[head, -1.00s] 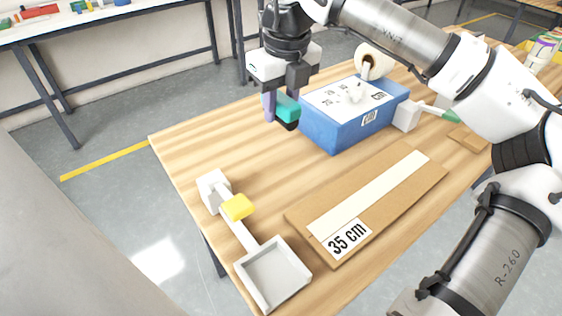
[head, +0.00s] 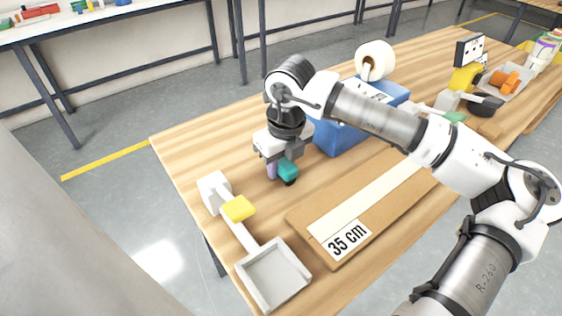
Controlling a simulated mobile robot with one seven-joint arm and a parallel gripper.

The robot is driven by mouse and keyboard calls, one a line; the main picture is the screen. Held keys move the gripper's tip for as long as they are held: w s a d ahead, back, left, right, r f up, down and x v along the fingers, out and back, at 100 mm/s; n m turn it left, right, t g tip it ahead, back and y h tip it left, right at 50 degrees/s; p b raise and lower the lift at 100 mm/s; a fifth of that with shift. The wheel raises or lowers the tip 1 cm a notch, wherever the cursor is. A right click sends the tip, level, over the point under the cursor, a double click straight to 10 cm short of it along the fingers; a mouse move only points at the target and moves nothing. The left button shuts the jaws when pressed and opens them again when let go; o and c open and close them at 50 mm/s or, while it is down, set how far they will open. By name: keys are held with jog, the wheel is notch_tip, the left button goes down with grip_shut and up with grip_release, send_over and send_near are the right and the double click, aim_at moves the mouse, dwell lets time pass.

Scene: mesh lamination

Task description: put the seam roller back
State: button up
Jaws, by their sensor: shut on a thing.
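My gripper (head: 278,169) is in the head view, pointing down above the left part of the wooden table. It is shut on a teal piece with a dark lower end (head: 289,171), which I take to be the seam roller. Most of the piece is hidden by the jaws, and I cannot tell whether it touches the table.
A grey tray (head: 273,274) sits at the table's front left corner. A brown board (head: 300,222) with a pale strip and "35 cm" label lies right of my gripper. A blue box (head: 338,139) stands behind, partly hidden by my arm. A white roll (head: 375,60) is further back.

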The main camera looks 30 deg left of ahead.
aim_at(285, 164)
jog(key=shift+f+b, duration=0.15)
jog(key=shift+b, duration=0.15)
jog(key=o, duration=1.1)
jog(key=shift+c, duration=0.2)
notch_tip(285, 164, up, 12)
jog(key=d, duration=0.1)
jog(key=shift+s+d+r, duration=0.2)
jog(key=shift+s, duration=0.05)
